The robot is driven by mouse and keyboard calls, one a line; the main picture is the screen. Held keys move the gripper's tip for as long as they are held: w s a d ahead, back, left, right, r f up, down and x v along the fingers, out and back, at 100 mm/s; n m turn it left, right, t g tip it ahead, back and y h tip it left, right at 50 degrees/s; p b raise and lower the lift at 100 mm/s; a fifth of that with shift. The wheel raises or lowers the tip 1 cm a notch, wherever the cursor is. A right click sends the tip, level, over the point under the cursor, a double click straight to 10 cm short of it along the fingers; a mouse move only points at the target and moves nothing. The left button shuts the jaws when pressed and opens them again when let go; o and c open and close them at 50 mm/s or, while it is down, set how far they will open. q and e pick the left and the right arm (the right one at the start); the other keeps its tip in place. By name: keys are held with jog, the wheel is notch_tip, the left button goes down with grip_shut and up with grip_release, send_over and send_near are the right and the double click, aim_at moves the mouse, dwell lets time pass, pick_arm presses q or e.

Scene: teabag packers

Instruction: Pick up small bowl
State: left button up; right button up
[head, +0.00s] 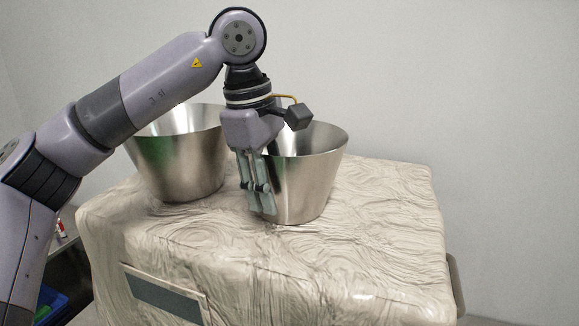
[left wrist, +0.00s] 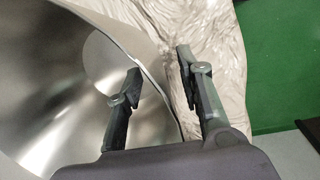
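The smaller metal bowl (head: 312,180) stands upright on the right of the cream, wrinkled-topped block; a shiny bowl wall (left wrist: 50,75) fills the left of the left wrist view. My left gripper (head: 262,205) points down at the smaller bowl's left side, fingers below rim height and covering part of its wall. In the left wrist view the fingers (left wrist: 159,68) are apart, with one against the bowl's interior in the picture and the other to the right of its rim. I cannot tell whether they touch the bowl. My right gripper is not in view.
A larger metal bowl (head: 180,165) stands close by on the left, partly behind my left arm. The block's top (head: 370,235) is clear in front and to the right. Green floor (left wrist: 280,60) shows beyond its edge.

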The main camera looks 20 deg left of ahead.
pick_arm(q)
jog(key=shift+s, duration=0.1)
jog(key=shift+c, duration=0.5)
grip_shut()
